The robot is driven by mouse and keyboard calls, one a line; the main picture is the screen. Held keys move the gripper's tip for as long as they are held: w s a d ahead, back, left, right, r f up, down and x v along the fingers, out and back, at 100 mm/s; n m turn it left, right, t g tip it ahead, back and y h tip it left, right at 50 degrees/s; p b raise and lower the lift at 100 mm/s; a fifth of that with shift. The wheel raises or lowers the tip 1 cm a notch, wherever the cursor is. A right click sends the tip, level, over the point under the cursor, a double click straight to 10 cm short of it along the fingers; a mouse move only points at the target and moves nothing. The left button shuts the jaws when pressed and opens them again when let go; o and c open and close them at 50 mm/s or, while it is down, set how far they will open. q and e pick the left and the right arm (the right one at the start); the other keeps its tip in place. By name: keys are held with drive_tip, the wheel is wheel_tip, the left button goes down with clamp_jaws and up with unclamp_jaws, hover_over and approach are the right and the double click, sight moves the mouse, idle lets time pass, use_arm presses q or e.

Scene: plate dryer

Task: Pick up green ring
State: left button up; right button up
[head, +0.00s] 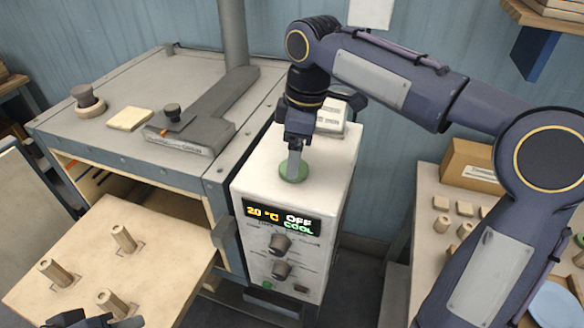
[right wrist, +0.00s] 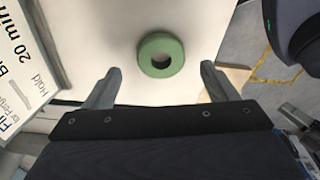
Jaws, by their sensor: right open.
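The green ring (head: 293,172) lies flat on the white top of the control box (head: 258,184). My right gripper (head: 295,165) is just over it, pointing down, and hides part of the ring in the head view. In the right wrist view the green ring (right wrist: 161,55) shows whole, with its dark hole, a little ahead of the fingertips of my right gripper (right wrist: 160,82). The two fingers are spread apart with nothing between them. Part of my left gripper (head: 98,322) shows at the bottom left edge, over the pegged board; its jaws cannot be made out.
A wooden board (head: 75,240) with several upright pegs sticks out of the grey dryer (head: 215,95) at left. A white card (head: 333,118) stands at the back of the control box. A table (head: 425,200) at right holds a cardboard box (head: 470,165) and small blocks.

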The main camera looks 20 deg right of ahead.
wheel_tip(320, 180, down, 3)
drive_tip(key=shift+a+f, duration=0.1)
drive_tip(key=shift+f, duration=0.05)
drive_tip(key=shift+c, duration=0.2)
drive_tip(key=c, duration=1)
drive_tip(key=shift+c, duration=0.2)
